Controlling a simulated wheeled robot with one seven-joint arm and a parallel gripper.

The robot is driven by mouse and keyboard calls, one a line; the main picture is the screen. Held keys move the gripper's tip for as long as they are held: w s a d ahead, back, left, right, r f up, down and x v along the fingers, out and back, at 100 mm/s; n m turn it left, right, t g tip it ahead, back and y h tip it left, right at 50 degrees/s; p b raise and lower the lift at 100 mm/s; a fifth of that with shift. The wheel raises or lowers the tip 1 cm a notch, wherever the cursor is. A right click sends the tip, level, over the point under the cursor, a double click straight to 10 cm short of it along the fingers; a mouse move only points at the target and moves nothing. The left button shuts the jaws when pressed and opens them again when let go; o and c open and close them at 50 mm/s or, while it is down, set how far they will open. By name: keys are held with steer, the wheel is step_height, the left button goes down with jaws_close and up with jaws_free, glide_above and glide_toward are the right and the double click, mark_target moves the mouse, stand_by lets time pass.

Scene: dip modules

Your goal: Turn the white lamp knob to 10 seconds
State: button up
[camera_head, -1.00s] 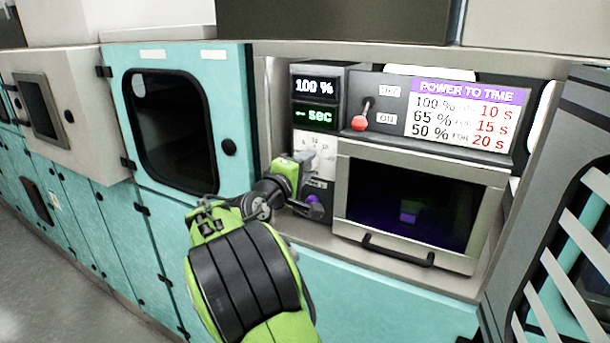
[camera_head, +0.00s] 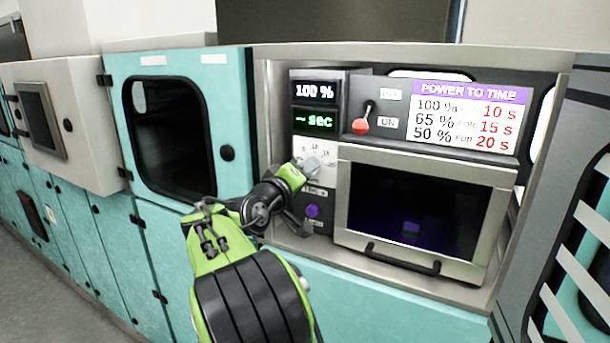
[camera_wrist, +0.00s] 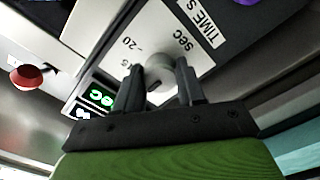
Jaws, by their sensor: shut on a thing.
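The white lamp knob (camera_head: 310,164) sits on a white dial plate (camera_head: 318,148) with time marks, left of the oven-like chamber. It also shows in the wrist view (camera_wrist: 155,84), between the two dark fingers. My gripper (camera_head: 301,167) is shut on the knob; in the wrist view its fingers (camera_wrist: 160,80) stand on either side of it. The knob's pointer is too small to read. The green display (camera_head: 315,121) above reads "– sec", and the display over it (camera_head: 314,92) reads "100 %".
A purple button (camera_head: 312,211) lies just below the dial. A red-tipped lever (camera_head: 361,125) stands at upper right by "ON". The chamber door (camera_head: 415,205) with its dark window is shut. A power-to-time sign (camera_head: 465,118) pairs 100 % with 10 s.

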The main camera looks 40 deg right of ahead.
steer(key=shift+f, duration=0.15)
steer(key=o, duration=1)
steer(key=shift+o, duration=0.2)
steer(key=v, duration=1.5)
steer(key=shift+a, duration=0.4)
steer(key=shift+s, duration=0.1)
